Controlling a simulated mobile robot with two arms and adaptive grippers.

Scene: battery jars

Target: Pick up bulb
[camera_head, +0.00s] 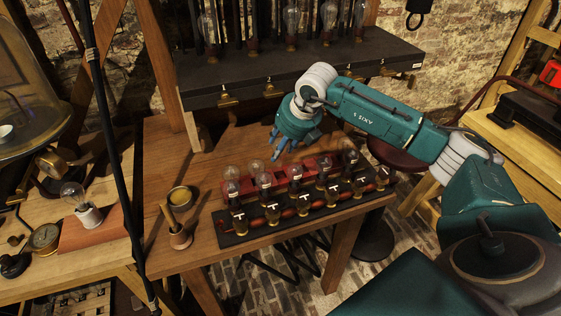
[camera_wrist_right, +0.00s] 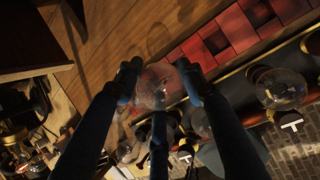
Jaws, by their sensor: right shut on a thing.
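My right gripper (camera_head: 277,140) is above the wooden table, at the back edge of the bulb rack, with its blue fingers pointing down. In the right wrist view, the fingers of my right gripper (camera_wrist_right: 160,75) are on either side of a clear glass bulb (camera_wrist_right: 156,87), and the gripper is shut on it. In the head view I cannot clearly make out the held bulb against the rack. Several other glass bulbs stand in the dark rack (camera_head: 226,240), including one at the back right (camera_head: 350,157). The rack has red blocks (camera_wrist_right: 232,33) along its back. My left gripper is not in view.
A dark shelf (camera_head: 300,72) with several tall bulbs stands behind the table. A round brass dish (camera_head: 181,197) and a small wooden-handled pot (camera_head: 179,237) are left of the rack. A lamp bulb on a base (camera_head: 92,236) stands on the left bench. The table's back left is clear.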

